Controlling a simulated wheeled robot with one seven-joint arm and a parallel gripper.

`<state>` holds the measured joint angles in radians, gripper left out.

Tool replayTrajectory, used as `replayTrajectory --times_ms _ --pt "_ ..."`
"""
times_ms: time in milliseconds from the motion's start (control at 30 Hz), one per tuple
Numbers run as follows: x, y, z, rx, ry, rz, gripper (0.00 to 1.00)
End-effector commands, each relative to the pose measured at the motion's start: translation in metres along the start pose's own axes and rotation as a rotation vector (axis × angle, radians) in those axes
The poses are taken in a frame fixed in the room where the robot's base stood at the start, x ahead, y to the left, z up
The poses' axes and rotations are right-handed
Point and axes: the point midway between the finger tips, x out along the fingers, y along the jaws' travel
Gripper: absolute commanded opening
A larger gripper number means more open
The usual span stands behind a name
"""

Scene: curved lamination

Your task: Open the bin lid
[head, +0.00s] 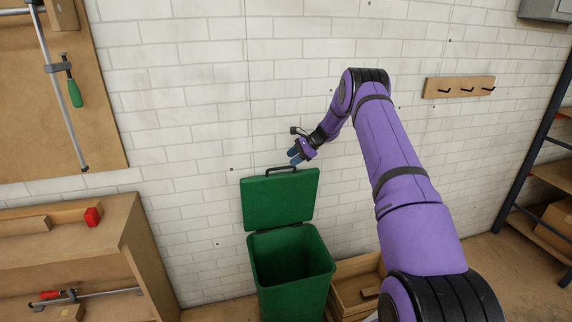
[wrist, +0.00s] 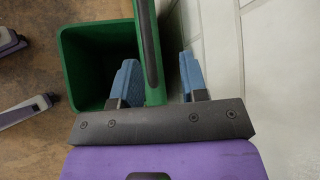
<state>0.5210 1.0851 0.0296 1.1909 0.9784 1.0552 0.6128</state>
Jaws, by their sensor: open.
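The green bin (head: 290,268) stands on the floor against the white wall, and its inside looks dark and empty. Its green lid (head: 280,203) is raised, standing nearly upright at the back of the bin. A black handle (head: 281,170) runs along the lid's top edge. My gripper (head: 296,157) is at this handle, just above the lid's edge. In the wrist view the two blue fingers of my gripper (wrist: 159,82) are apart, one on each side of the lid edge and handle (wrist: 148,45). The open bin (wrist: 85,60) shows below and to the left.
A wooden workbench (head: 75,245) with clamps stands at the left. A wooden crate (head: 355,283) sits right of the bin. The white brick wall (head: 200,130) is close behind the lid. A hook rail (head: 459,87) and a dark shelf rack (head: 530,180) are at the right.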

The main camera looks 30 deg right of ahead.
Motion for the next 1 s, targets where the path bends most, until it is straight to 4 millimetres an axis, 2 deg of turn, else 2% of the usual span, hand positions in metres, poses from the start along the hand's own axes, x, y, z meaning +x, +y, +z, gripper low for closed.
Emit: replayTrajectory --times_ms 100,333,1000 --pt "-0.022 -0.001 0.0 0.0 0.001 -0.002 0.4" --pt "-0.045 0.0 0.0 0.0 0.0 0.0 0.4" --pt "-0.05 -0.001 0.002 -0.004 0.001 0.001 0.4"
